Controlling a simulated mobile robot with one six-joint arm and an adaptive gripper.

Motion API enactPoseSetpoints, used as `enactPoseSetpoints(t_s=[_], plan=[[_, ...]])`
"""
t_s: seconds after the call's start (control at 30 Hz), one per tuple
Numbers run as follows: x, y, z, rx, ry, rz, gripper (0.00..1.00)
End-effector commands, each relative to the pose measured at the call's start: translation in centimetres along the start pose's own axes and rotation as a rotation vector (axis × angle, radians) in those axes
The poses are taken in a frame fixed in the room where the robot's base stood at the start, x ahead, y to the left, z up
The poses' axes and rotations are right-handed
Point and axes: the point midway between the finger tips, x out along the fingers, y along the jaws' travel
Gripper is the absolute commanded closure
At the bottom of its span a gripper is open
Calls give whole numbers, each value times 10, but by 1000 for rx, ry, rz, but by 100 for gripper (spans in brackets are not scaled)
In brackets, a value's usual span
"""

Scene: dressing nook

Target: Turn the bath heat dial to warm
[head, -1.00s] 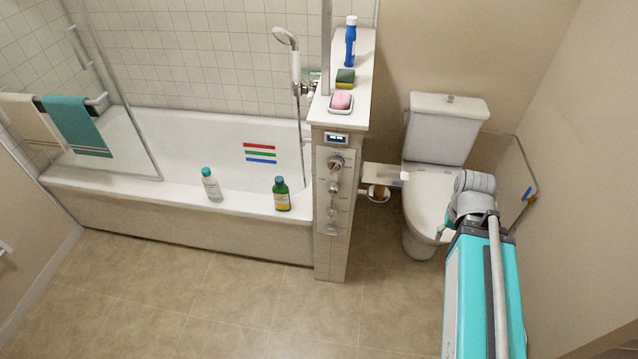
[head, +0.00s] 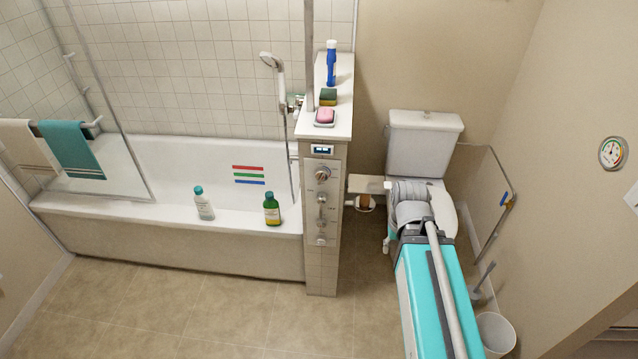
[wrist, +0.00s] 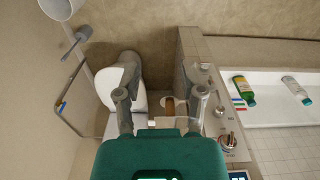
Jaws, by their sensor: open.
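The narrow tiled end wall of the bath carries a control panel (head: 321,210) with a column of several knobs. The largest round dial (head: 322,174) is at the top, under a small lit display (head: 322,150). Labels are too small to read, so I cannot tell which knob is the bath heat dial or its setting. In the wrist view the large dial (wrist: 228,141) is at lower right, with smaller knobs above it. My gripper (wrist: 160,98) is open and empty, left of the panel and apart from it. In the head view my arm mostly hides it.
A toilet (head: 425,140) stands right of the panel, with a paper holder (head: 366,184) between them. Bottles (head: 272,209) stand on the bath rim (head: 110,208). A soap dish (head: 324,124) sits on the ledge. A bin (head: 496,332) is at lower right. Floor before the bath is clear.

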Motion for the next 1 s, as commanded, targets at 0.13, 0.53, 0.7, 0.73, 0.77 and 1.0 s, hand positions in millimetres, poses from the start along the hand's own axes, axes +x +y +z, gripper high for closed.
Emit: enactPoseSetpoints(t_s=[0.13, 0.53, 0.7, 0.73, 0.77, 1.0], plan=[[1, 0, 0, -3, 2, 3, 49], [36, 8, -34, -203, 119, 188, 49], [56, 10, -66, -405, 217, 375, 49], [58, 9, -72, -445, 234, 412, 49], [61, 8, -78, -486, 250, 450, 49], [72, -9, -126, -828, 358, 762, 49]])
